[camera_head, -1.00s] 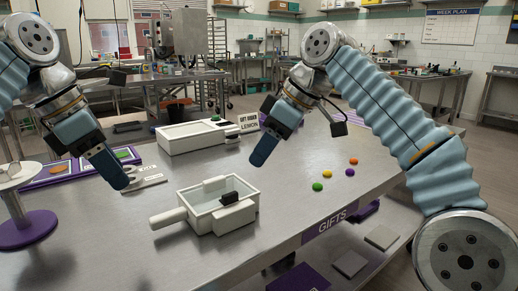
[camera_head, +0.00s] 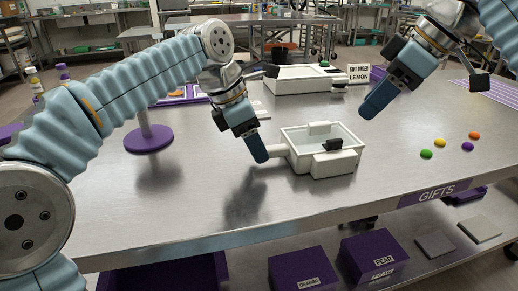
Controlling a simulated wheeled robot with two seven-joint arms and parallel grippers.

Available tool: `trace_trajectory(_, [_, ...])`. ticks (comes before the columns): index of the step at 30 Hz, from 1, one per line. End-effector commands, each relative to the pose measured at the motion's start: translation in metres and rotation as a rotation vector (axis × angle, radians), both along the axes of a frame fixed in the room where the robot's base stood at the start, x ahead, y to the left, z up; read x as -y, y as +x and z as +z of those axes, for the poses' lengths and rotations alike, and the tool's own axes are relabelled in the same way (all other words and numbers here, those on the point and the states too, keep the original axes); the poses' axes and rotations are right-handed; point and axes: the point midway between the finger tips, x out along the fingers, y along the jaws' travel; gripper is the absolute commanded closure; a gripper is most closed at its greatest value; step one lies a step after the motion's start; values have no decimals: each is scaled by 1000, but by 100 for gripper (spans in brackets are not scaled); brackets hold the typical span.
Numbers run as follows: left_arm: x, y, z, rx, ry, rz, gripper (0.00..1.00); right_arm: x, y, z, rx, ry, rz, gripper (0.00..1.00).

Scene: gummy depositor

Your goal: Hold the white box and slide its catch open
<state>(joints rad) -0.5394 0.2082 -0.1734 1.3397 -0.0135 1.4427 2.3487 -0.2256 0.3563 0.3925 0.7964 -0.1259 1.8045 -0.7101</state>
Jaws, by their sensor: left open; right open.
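The white box (camera_head: 320,168) sits on the steel table, with an open-looking or clear top, a handle (camera_head: 277,151) sticking out to the left and a black catch (camera_head: 333,145) at its front rim. My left gripper (camera_head: 259,157) points down at the handle's left end, overlapping it in the picture; I cannot tell whether it touches. My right gripper (camera_head: 370,112) is in the air behind and right of the box, apart from it. Both grippers are open and empty, though the gaps between their fingers are hard to see.
A second white unit (camera_head: 290,83) stands at the back beside a "LEMON" sign (camera_head: 359,76). Several coloured gummies (camera_head: 440,142) lie to the right. A purple-based stand (camera_head: 149,139) is at the left. The table in front of the box is clear, up to its edge with the "GIFTS" label (camera_head: 436,194).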

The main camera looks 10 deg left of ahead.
Motion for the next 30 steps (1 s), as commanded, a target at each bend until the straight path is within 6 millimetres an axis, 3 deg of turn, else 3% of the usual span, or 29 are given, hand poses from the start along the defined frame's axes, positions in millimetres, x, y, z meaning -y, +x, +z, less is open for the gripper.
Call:
trace_trajectory(6, [7,3,-18,0,0,0,47,0,0,0,0,0,0,57])
trace_trajectory(15, [8,4,-20,0,0,0,47,0,0,0,0,0,0,57])
trace_trajectory(26, [8,4,-20,0,0,0,100,0,0,0,0,0,0,57])
trace_trajectory(27, [8,4,-20,0,0,0,100,0,0,0,0,0,0,57])
trace_trajectory(28, [8,4,-20,0,0,0,74,0,0,0,0,0,0,57])
trace_trajectory(30, [8,4,-20,0,0,0,84,0,0,0,0,0,0,57])
